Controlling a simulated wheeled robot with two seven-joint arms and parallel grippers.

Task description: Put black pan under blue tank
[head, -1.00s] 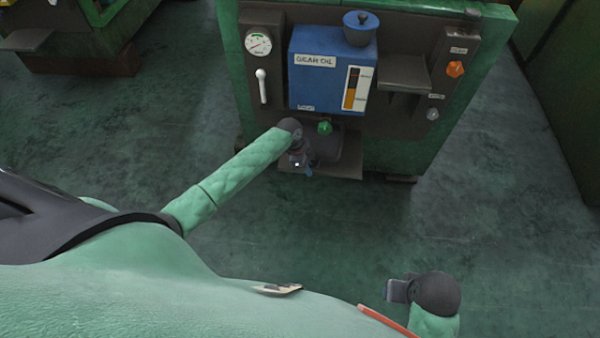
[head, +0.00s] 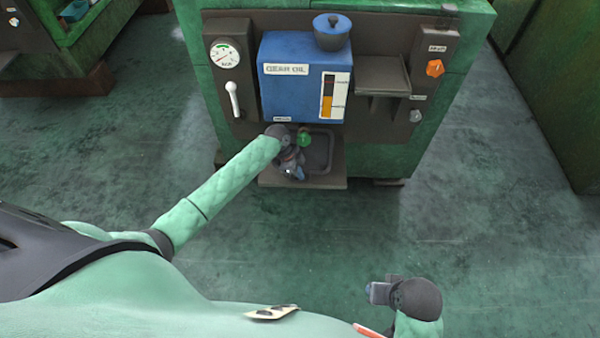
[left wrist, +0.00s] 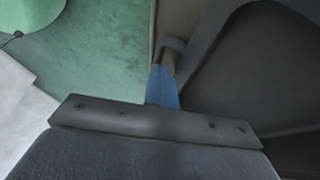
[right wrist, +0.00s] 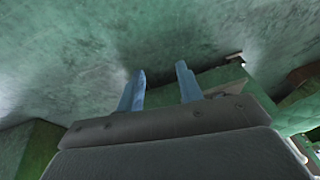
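The black pan (head: 319,155) is a dark open tray. It sits at the shelf (head: 300,182) low on the green machine, below and slightly right of the blue tank (head: 290,92) labelled gear oil. A green valve (head: 304,138) shows over the pan's left part. My left gripper (head: 293,168) is at the pan's left side and appears shut on its rim. In the left wrist view the blue finger (left wrist: 163,88) is against the edge of the pan (left wrist: 255,75). My right gripper (right wrist: 160,90) is open and empty, over the floor, away from the machine.
A gauge (head: 225,54) and a white lever (head: 234,99) are left of the tank. A small side shelf (head: 381,77) and an orange knob (head: 435,68) are right of it. The floor (head: 470,230) in front is clear. Another green machine stands at the far left.

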